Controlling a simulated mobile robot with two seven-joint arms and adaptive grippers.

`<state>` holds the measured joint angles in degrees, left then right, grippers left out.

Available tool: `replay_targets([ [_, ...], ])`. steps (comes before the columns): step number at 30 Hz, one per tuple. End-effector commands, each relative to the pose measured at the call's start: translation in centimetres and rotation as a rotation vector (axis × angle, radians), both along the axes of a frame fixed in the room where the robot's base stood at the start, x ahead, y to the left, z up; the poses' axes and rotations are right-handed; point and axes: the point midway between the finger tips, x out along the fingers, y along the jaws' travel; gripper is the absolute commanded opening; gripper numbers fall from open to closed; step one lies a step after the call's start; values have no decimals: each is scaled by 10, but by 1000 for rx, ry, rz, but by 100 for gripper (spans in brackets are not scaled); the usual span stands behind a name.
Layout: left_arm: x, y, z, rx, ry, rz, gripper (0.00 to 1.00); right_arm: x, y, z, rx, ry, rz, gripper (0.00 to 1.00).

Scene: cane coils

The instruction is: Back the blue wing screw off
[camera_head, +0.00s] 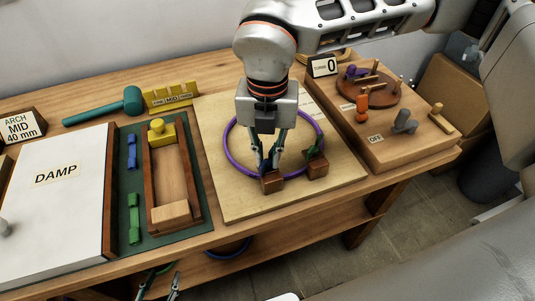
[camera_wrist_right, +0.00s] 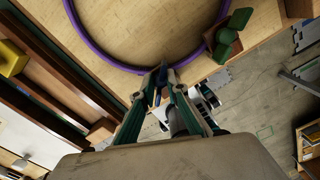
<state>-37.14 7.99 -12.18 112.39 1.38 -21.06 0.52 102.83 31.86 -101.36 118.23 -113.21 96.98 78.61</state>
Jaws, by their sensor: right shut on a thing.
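My right gripper (camera_head: 268,162) points down over the near edge of the pale board, shut on the blue wing screw (camera_wrist_right: 158,88) at a small brown block (camera_head: 272,184). The fingers hide most of the screw; in the right wrist view a little blue shows between the fingertips (camera_wrist_right: 161,80). A purple ring (camera_head: 229,148) lies on the board and passes by this block and a second block (camera_head: 317,170) with a green wing screw (camera_head: 316,152). My left gripper (camera_head: 160,279) shows only its fingertips at the bottom edge, apart and apparently empty, low in front of the bench.
A wooden stand (camera_head: 425,145) with pegs and a round disc is at the right. A green mat (camera_head: 127,210) with a wooden jig (camera_head: 172,185), a white DAMP panel (camera_head: 60,215) and a teal mallet (camera_head: 105,107) are at the left. Coils lie on the lower shelf (camera_head: 262,238).

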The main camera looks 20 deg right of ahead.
Motion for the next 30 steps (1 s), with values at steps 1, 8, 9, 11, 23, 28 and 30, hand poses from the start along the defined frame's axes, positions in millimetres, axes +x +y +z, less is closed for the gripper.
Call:
replay_targets([
  [1, -1, 0, -4, -1, 2, 0, 40, 1, 0, -1, 1, -2, 30, 0],
  [8, -4, 0, -16, 0, 11, 0, 40, 1, 1, -1, 1, 0, 229, 0],
  [9, -5, 0, -18, 1, 13, 0, 40, 1, 1, -1, 1, 0, 267, 0],
  [11, -5, 0, -19, 2, 14, 0, 40, 1, 1, -1, 2, -2, 325, 0],
  [23, -1, 2, -19, 10, 3, -1, 40, 1, 3, 0, 0, -3, 705, 0],
  [28, -1, 2, -20, 12, 5, -2, 40, 1, 3, 1, 0, -4, 867, 0],
  [30, -1, 2, -21, 12, 5, -2, 40, 1, 3, 1, 0, -4, 933, 0],
])
